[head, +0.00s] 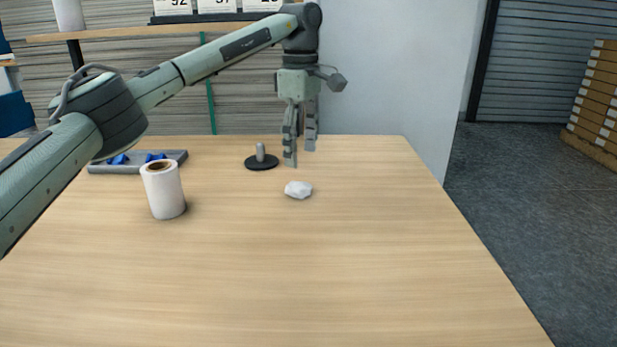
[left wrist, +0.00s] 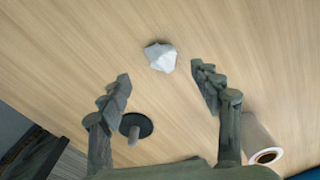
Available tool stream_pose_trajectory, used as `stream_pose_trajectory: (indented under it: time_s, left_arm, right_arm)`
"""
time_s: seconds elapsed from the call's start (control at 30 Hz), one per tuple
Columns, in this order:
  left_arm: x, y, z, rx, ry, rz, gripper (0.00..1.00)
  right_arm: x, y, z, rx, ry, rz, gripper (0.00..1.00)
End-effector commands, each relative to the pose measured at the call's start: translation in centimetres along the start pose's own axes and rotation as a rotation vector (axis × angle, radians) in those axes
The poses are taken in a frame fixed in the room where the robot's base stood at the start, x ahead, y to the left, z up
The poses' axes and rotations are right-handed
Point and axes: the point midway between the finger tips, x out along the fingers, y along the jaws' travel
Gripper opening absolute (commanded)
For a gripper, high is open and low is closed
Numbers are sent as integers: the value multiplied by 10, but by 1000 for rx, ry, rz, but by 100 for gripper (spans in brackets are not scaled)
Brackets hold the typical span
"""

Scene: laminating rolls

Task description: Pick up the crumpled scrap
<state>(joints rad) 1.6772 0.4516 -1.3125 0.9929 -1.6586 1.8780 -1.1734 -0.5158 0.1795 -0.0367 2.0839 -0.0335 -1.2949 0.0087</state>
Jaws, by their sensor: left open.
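The crumpled scrap (head: 298,189) is a small white faceted lump on the wooden table. It also shows in the left wrist view (left wrist: 161,57), beyond and roughly between my fingertips. My left gripper (head: 300,158) points down over the far part of the table, just behind the scrap and apart from it. Its fingers (left wrist: 162,82) are spread open with nothing between them. My right gripper is in neither view.
A black disc with a grey peg (head: 261,160) stands just left of my left gripper. A white roll (head: 163,191) stands upright farther left, before a grey tray (head: 181,157) with blue items. The front and right of the table (head: 350,270) are clear.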

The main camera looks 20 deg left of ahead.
Motion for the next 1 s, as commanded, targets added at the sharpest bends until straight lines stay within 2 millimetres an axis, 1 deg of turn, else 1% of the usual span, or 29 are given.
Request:
stream_pose_trajectory:
  time_s: [0.2,0.37,0.47,0.6,0.67,0.73,0.9,0.97,1.0]
  left_arm:
    - [21,0,-1,0,0,-2,64]
    - [34,0,-2,-1,-1,-3,64]
    - [46,0,-3,-1,-1,-3,64]
    - [69,0,-4,0,0,-3,64]
    - [75,0,-4,0,0,-2,64]
    - [78,0,-4,-1,-1,-1,64]
    - [78,0,-4,0,-1,0,64]
    - [78,0,-4,0,0,0,58]
    - [78,0,-4,0,-1,0,53]
  right_arm:
    - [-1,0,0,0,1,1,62]
    - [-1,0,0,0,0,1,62]
    - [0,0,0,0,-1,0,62]
    - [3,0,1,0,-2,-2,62]
    - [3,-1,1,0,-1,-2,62]
    - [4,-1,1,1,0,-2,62]
    - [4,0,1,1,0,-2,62]
    - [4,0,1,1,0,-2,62]
    - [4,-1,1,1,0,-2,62]
